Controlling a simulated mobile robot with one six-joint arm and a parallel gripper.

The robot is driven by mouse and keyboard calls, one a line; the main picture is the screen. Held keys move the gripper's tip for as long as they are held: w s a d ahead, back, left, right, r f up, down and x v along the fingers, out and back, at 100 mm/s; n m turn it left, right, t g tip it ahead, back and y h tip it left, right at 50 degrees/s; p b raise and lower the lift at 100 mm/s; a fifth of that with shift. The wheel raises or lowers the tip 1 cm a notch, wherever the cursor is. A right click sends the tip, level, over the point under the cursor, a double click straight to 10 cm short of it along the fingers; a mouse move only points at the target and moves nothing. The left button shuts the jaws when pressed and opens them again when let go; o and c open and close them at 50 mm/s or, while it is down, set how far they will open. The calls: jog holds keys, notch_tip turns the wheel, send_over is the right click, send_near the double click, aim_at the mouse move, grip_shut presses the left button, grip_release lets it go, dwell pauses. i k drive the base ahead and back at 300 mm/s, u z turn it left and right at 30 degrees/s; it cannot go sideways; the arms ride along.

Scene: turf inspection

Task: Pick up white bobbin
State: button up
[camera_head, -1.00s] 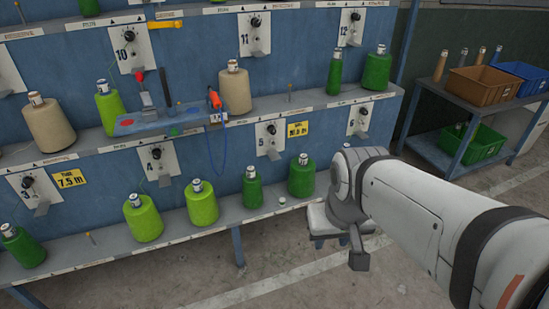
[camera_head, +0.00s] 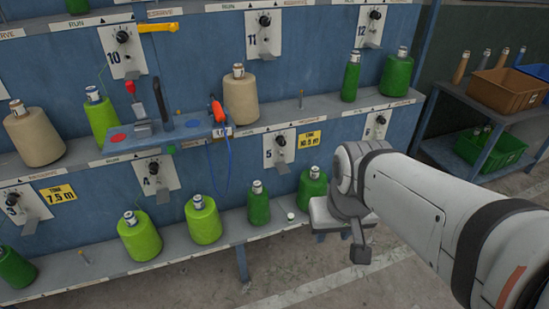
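No pure white cone of yarn shows. The palest ones are two cream bobbins on the upper shelf: one (camera_head: 34,134) at the far left, and one (camera_head: 240,97) right of the tool tray below position 11. Both stand upright with pale tube tops. A tiny white object (camera_head: 291,216) sits on the lower shelf beside a dark green bobbin (camera_head: 312,188); it is too small to identify. My arm's wrist and gripper (camera_head: 350,225) hang at right of centre, in front of the rack's lower right end and apart from the cream bobbins. Whether the fingers are open is unclear.
Lime bobbins (camera_head: 140,236) and dark green bobbins (camera_head: 396,73) stand on the rack (camera_head: 210,172). A tool tray (camera_head: 160,138) with a red-handled tool and blue cord juts from the upper shelf. A side cart (camera_head: 466,155) with brown and green crates stands at right. The floor in front is clear.

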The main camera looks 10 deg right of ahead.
aim_at(291, 216)
jog(key=u, duration=2.85)
jog(key=k, duration=1.05)
jog(key=z, duration=1.8)
jog(key=i, duration=0.7)
